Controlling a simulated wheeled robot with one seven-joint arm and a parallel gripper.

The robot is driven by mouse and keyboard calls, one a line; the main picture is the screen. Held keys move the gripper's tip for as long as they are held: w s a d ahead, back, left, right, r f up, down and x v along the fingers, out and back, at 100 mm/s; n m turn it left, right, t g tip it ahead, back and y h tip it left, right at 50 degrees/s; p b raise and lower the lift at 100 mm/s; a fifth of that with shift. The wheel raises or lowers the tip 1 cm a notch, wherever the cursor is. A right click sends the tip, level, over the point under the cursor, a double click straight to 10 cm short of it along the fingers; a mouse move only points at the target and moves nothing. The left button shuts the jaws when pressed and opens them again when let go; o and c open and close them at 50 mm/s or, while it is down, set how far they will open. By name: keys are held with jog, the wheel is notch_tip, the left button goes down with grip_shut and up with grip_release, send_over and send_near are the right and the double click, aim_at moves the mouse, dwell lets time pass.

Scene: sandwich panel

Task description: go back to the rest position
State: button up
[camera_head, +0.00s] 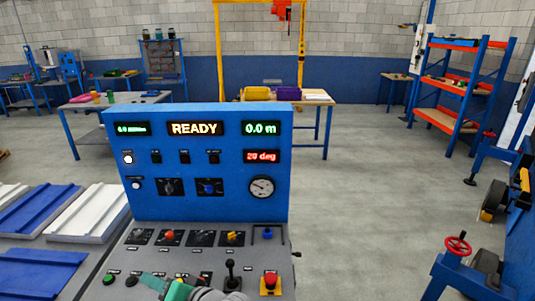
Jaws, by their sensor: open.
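My gripper (155,282) shows at the bottom edge, low over the front of the control panel (209,115). Only part of it is in view, with a green piece and a grey link; the rest is cut off by the frame. It is open, and I see nothing held in it. The blue upright panel shows a lit READY display (195,128), a 0.0 m readout (261,128), a red 20 deg readout (262,156) and a round gauge (262,188). Its grey sloping desk carries a black lever (232,275) and a red mushroom button (270,281).
White and blue profiled panels (40,210) lie at the left. A table with yellow and purple bins (288,94) stands behind the console. Blue-orange shelving (462,85) and a machine with a red handwheel (458,246) are at the right. The floor between is clear.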

jog(key=s+d+f+m+t+h, duration=0.75)
jog(key=s+d+f+h, duration=0.25)
jog(key=s+d+f, duration=0.55)
jog(key=s+d+n+h, duration=0.1)
jog(key=s+d+n, duration=0.3)
jog(key=s, duration=0.5)
jog(key=s+d+n+h, duration=0.1)
jog(key=s+d+n, duration=0.2)
jog(key=s+d, duration=0.4)
jog(key=s, duration=0.3)
jog(key=shift+d+r+n, duration=0.3)
jog(key=shift+d+n, duration=0.05)
jog(key=shift+t, duration=0.25)
